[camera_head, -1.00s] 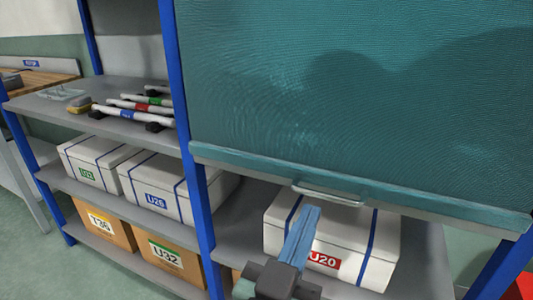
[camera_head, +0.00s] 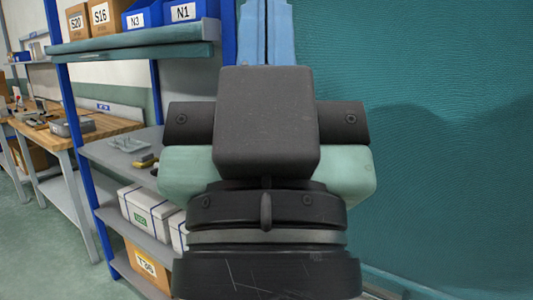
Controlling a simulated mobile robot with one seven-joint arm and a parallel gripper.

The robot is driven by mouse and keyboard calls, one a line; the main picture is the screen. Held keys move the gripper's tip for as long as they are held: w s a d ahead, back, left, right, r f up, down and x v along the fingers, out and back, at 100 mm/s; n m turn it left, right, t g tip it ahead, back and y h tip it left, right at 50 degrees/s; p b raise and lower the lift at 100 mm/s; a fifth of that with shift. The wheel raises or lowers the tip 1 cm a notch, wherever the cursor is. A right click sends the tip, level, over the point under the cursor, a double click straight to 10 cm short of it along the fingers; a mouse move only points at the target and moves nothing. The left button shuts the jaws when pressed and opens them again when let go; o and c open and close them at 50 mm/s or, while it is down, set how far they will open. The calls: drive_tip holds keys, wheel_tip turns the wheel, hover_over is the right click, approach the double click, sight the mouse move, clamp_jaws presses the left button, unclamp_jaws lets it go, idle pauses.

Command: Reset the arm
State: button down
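My gripper (camera_head: 267,32) is raised upright close to the camera, in the middle of the picture. Its two light-blue fingers point up and lie side by side with only a thin dark line between them, so it looks shut, with nothing seen in it. The fingertips run out of the top of the picture. My dark wrist and gripper body fill the middle and hide part of the shelving.
A teal shutter (camera_head: 440,160) covers the right side. On the left, a blue-post shelf carries blue bins (camera_head: 183,12), white boxes (camera_head: 150,212) and a cardboard box (camera_head: 147,262). A wooden workbench (camera_head: 90,128) stands far left beside open floor.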

wheel_tip(320, 180, up, 21)
drive_tip(key=p, duration=1.9)
drive_tip(key=shift+r, duration=0.2)
